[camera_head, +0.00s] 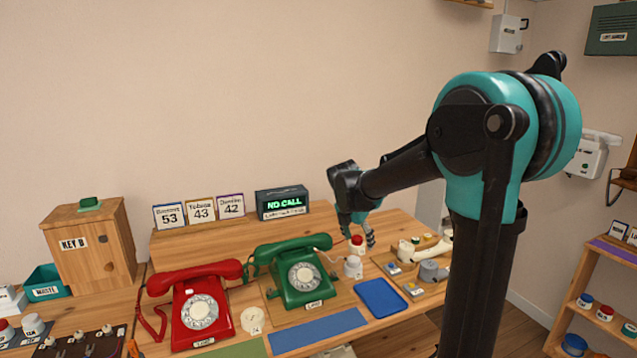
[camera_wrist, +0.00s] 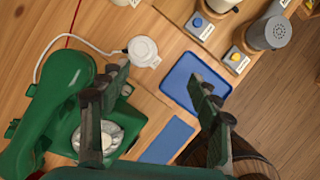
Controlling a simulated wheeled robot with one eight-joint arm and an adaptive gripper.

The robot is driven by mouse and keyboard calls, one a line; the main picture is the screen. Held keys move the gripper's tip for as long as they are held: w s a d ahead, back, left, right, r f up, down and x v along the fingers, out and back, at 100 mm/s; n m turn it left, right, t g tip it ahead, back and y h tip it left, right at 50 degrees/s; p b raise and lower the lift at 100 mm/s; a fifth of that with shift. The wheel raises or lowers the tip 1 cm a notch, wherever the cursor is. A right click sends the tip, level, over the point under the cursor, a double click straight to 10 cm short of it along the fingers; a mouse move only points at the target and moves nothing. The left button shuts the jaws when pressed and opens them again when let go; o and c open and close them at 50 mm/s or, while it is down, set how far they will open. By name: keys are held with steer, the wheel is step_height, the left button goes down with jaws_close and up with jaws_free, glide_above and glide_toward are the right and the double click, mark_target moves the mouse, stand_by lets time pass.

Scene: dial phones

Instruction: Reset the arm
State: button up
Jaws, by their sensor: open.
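My gripper (camera_head: 359,236) is open and empty, its fingers pointing down above the table, to the right of the green phone. In the wrist view the two fingers of my gripper (camera_wrist: 163,80) are spread wide, with bare wood and part of the blue tray (camera_wrist: 195,82) below and between them. The green dial phone (camera_head: 303,276) has its handset lying across its top. It also shows in the wrist view (camera_wrist: 52,110), partly covered by the left finger. The red dial phone (camera_head: 200,312) also has its handset on top.
The blue tray (camera_head: 381,298) looks empty. A "NO CALL" sign (camera_head: 283,204) and number cards stand behind. A wooden "KEY B" box (camera_head: 88,243) is at left. Shelves (camera_head: 590,290) stand at right.

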steer(key=s+d+f+m+y, duration=0.1)
steer(key=s+f+m, duration=0.3)
steer(key=s+m, duration=0.4)
steer(key=s+d+f+m+y, duration=0.1)
steer(key=s+d+f+m, duration=0.2)
steer(key=s+m, duration=0.6)
steer(key=s+d+f+m, duration=0.2)
steer(key=s+f+m, duration=0.3)
steer(key=s+m, duration=0.4)
steer(key=shift+d+f+m+t+y, duration=0.3)
steer(key=shift+d+m+y, duration=0.1)
steer(key=shift+m, duration=0.4)
steer(key=shift+s, duration=0.1)
steer(key=shift+c, duration=0.3)
